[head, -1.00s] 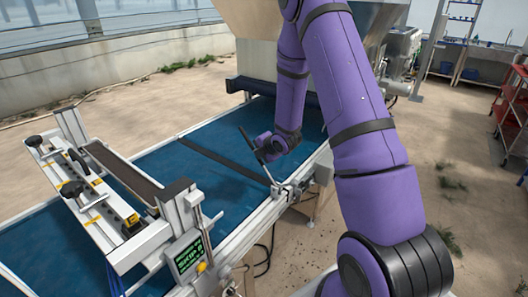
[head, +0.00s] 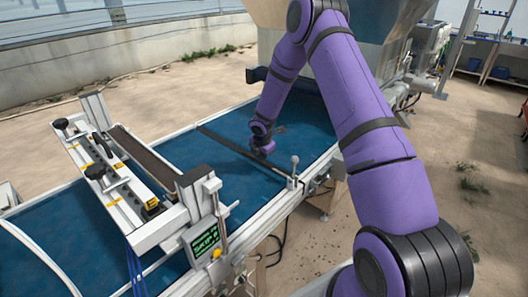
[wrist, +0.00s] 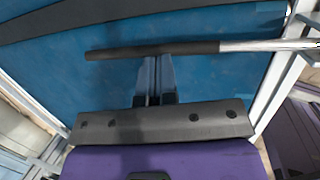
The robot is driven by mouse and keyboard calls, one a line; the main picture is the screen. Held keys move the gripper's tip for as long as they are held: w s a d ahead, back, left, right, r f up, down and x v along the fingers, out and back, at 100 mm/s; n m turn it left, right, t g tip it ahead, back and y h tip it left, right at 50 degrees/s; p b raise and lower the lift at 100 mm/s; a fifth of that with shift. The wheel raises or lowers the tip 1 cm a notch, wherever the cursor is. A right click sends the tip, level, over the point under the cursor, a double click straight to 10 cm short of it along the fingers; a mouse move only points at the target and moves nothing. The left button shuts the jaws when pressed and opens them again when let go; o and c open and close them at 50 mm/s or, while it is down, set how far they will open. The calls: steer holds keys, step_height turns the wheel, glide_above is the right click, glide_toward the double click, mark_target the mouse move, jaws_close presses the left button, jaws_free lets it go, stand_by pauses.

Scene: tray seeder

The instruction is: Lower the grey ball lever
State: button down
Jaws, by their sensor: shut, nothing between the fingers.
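A light grey ball on a short upright post (head: 294,161) stands on the near rail of the blue belt. In the wrist view a lever rod with a dark sleeve (wrist: 110,53) and a bare metal end (wrist: 262,45) lies across the picture above the belt. I cannot tell how the rod joins the ball. My gripper (head: 263,151) is shut and empty, low over the belt, left of the ball. In the wrist view its fingertips (wrist: 154,60) are at the sleeve, touching or nearly so. In the head view the rod is hard to make out.
A white frame with black knobs (head: 120,200) and a green-lit display (head: 204,239) stand at left. A metal hopper (head: 275,45) is behind my arm.

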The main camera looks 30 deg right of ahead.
steer(key=shift+x, duration=1)
steer(key=shift+s+a+f, duration=0.1)
steer(key=shift+a+f, duration=0.1)
steer(key=shift+f, duration=0.1)
steer(key=shift+s+f, duration=0.1)
steer(key=shift+f, duration=0.05)
